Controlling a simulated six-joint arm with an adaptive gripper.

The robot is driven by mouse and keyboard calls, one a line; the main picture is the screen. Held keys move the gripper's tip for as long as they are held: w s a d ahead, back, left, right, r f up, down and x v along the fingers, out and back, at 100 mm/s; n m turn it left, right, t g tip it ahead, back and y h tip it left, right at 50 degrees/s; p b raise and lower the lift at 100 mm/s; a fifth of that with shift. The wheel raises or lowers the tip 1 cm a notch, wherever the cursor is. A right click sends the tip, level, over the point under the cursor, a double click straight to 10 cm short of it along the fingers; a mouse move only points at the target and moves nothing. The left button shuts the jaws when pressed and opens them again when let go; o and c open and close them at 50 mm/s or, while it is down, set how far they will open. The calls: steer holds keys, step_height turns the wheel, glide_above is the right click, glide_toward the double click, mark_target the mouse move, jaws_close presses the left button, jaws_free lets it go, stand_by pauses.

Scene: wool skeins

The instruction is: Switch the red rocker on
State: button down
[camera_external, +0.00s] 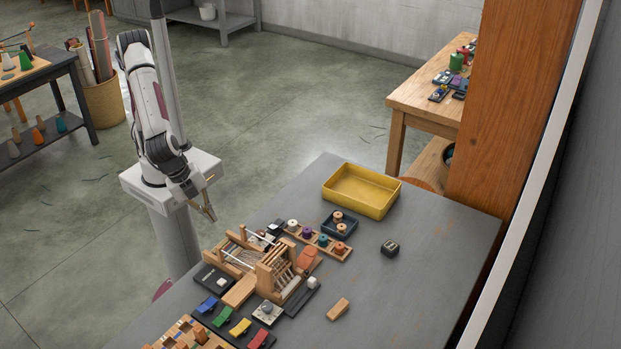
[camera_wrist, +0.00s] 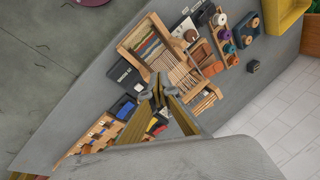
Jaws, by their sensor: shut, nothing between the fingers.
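The red rocker (camera_external: 259,339) is at the right end of a row of coloured rockers on a dark panel, near the bottom edge of the external view. Yellow (camera_external: 240,327), green (camera_external: 222,316) and blue (camera_external: 207,305) rockers stand left of it. My gripper (camera_external: 209,214) is shut and empty, held up beyond the table's left edge, well away from the rockers. In the wrist view my gripper (camera_wrist: 158,88) covers part of the rocker row; the blue rocker (camera_wrist: 127,110) shows left of the fingers. Whether the red rocker is on or off is too small to tell.
A wooden loom (camera_external: 275,268) stands behind the rockers. A dial box (camera_external: 267,312) and a slider box (camera_external: 302,296) are close to the row. A yellow tray (camera_external: 362,190) is at the back. The right of the table is mostly clear.

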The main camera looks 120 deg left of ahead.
steer(key=w+d+f+t, duration=0.2)
steer(key=w+d+f, duration=0.2)
steer(key=w+d, duration=0.3)
steer(key=w+d+f+t, duration=0.2)
steer(key=w+d+f, duration=0.3)
steer(key=w+d, duration=0.2)
steer(key=w+d+r+n+t, duration=0.2)
steer(key=w+d+r+n, duration=0.2)
steer(key=w, duration=0.3)
steer(key=shift+d+r, duration=0.15)
steer(key=shift+d, duration=0.15)
glide_above(266, 335)
steer(key=s+d, duration=0.2)
steer(key=s, duration=0.1)
step_height(266, 335, down, 7)
steer(key=shift+s+d+r, duration=0.1)
steer(key=shift+d+r, duration=0.05)
steer(key=shift+r, duration=0.05)
steer(key=f, duration=0.1)
steer(key=a+f, duration=0.1)
steer(key=shift+f, duration=0.3)
steer(key=shift+a+f, duration=0.15)
steer(key=shift+f, duration=0.5)
